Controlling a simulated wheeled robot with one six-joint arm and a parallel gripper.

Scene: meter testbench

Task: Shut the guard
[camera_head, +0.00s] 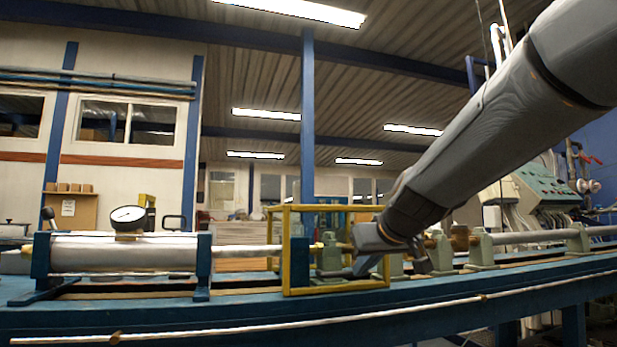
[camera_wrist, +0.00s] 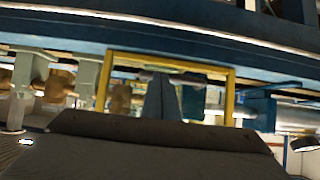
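The guard is a yellow open-sided frame (camera_head: 287,262) on the bench, standing around a short stretch of the pipe line. Its state, open or shut, is hard to tell. In the wrist view the yellow frame (camera_wrist: 231,95) shows upside down, beyond the gripper's dark body. My gripper (camera_head: 372,266) is at the right side of the frame in the head view and overlaps its right edge. I cannot tell whether it touches the frame. In the wrist view a blue-grey finger (camera_wrist: 160,98) lies across the frame's opening. The finger gap is unclear, and no held object shows.
The long blue bench (camera_head: 180,318) carries a grey cylinder (camera_head: 120,252) with a round gauge (camera_head: 128,217) at left. Several grey-green clamps, including one (camera_head: 481,250), hold pipe at right. A control panel (camera_head: 540,188) stands behind them. The air above the left bench is free.

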